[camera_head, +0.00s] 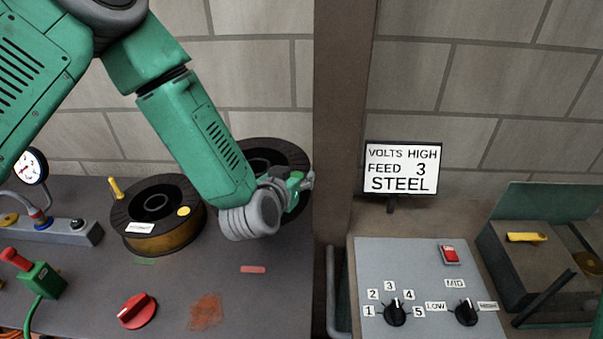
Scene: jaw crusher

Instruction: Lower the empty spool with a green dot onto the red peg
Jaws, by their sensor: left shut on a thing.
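A black spool (276,149) stands behind my left forearm, at the back of the grey bench near the brown post. Only its upper and right rim shows; my arm hides the rest, and no green dot is visible. My left gripper (303,184) is at the spool's right side, shut on it. I cannot tell how high the spool is above the bench. The red peg is not visible; a short red strip (253,269) lies on the bench in front of the spool. My right gripper is out of view.
Another spool (153,215), with brown winding and a yellow dot, lies left of my arm, a green strip before it. A red knob (137,311), a green box with red lever (36,275) and a gauge (30,166) are on the bench. A brown post (340,110) stands close right.

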